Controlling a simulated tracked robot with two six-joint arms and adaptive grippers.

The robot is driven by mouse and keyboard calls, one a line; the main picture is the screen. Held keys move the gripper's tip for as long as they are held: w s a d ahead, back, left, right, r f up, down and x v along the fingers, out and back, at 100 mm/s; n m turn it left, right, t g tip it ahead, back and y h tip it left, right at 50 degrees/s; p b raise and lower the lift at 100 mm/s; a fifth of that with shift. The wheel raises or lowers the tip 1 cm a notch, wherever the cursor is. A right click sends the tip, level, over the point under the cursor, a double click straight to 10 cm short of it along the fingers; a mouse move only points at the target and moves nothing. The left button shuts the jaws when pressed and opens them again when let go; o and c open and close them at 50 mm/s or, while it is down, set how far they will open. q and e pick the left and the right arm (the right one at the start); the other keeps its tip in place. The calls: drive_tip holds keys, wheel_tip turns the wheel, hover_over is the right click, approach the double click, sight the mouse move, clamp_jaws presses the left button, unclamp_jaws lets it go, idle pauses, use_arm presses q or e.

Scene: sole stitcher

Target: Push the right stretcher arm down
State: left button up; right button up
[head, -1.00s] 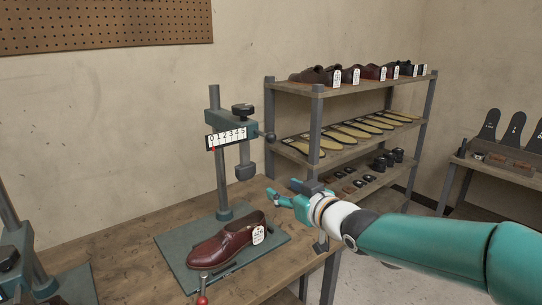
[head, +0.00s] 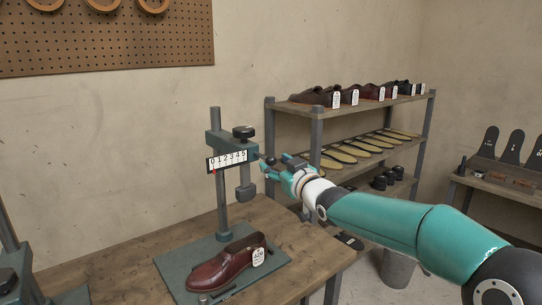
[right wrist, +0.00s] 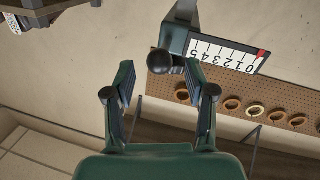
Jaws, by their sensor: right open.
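The right stretcher (head: 221,196) stands on the bench, with a scale plate (head: 227,160) numbered 0 to 5 and a red mark near 0. Its arm ends in a black ball (head: 271,160) on the stretcher's right side. The ball also shows in the right wrist view (right wrist: 160,62), with the scale plate (right wrist: 226,56) behind it. My right gripper (head: 272,172) is open at the ball. In the wrist view its fingertips (right wrist: 160,78) lie either side of the ball; contact is unclear. A brown shoe (head: 225,268) with a white tag sits on the base plate. My left gripper is out of view.
Another stretcher (head: 15,270) stands at the left edge. A shelf rack (head: 317,145) with shoes, insoles and dark blocks stands behind my right arm. A side table (head: 505,178) is at the far right. The wall pegboard (head: 110,45) holds several rings.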

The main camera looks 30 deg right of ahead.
sight(274, 162)
drive_tip(key=shift+w+d+p, duration=0.15)
drive_tip(key=shift+w+p, duration=0.1)
drive_tip(key=shift+w, duration=0.7)
drive_tip(key=shift+w+d+p, duration=0.1)
drive_tip(key=shift+w+p, duration=0.1)
drive_tip(key=shift+w, duration=0.7)
clamp_jaws()
